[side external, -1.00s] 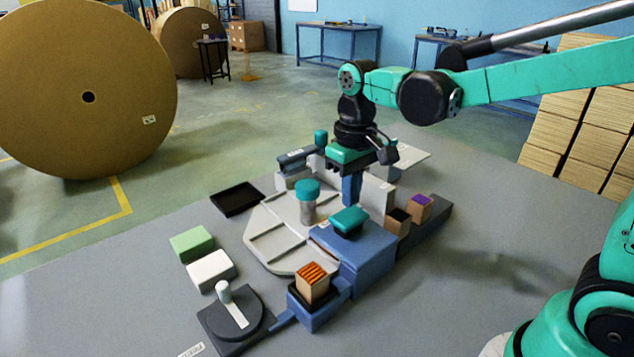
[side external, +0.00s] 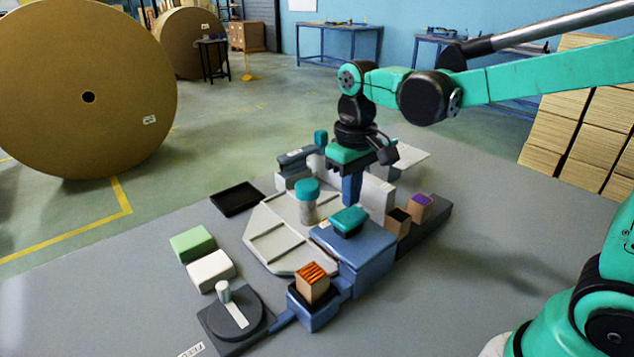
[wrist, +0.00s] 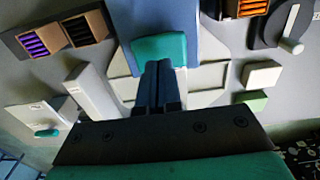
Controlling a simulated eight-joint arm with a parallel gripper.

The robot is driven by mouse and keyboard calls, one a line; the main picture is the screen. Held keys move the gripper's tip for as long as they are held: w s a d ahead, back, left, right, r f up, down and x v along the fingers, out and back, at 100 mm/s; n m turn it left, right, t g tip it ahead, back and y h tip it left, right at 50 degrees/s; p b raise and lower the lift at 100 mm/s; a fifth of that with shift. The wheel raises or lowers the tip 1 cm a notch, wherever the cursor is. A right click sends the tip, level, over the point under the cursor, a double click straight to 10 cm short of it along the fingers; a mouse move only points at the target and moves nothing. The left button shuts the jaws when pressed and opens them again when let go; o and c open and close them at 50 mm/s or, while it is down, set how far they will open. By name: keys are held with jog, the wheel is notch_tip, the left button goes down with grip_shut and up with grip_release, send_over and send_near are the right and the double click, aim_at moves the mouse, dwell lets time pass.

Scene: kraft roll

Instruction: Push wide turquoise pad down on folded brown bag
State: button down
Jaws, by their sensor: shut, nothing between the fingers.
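The wide turquoise pad (side external: 348,221) sits on top of the blue box-shaped station (side external: 368,262). It also shows in the wrist view (wrist: 158,47), just beyond my fingertips. My gripper (side external: 352,200) is shut and empty, pointing down close to the pad; I cannot tell whether it touches. In the wrist view its closed blue fingers (wrist: 160,64) overlap the pad's near edge. A brown bag with orange contents (side external: 312,283) stands in the blue holder at the front. Brown bags with dark (side external: 397,224) and purple (side external: 420,208) insides stand right of the station. No bag is clearly folded.
A turquoise-topped post (side external: 307,203) stands on the pale plate left of my gripper. Green (side external: 192,243) and white (side external: 211,270) blocks, a black tray (side external: 237,198) and a dark turntable (side external: 237,313) lie further left. The table's front right is clear.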

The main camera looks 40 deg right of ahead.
aim_at(349, 215)
jog(key=shift+f, duration=0.35)
jog(key=shift+f, duration=1.55)
jog(key=shift+r, duration=3.55)
jog(key=shift+s+t, duration=0.3)
jog(key=s+t, duration=0.1)
jog(key=s+f+t, duration=0.1)
jog(key=s+t, duration=0.2)
jog(key=t, duration=0.1)
jog(key=shift+s+f, duration=0.3)
jog(key=shift+s, duration=0.05)
jog(key=shift+s+f+t, duration=0.3)
jog(key=shift+f+t, duration=0.1)
jog(key=shift+t, duration=0.3)
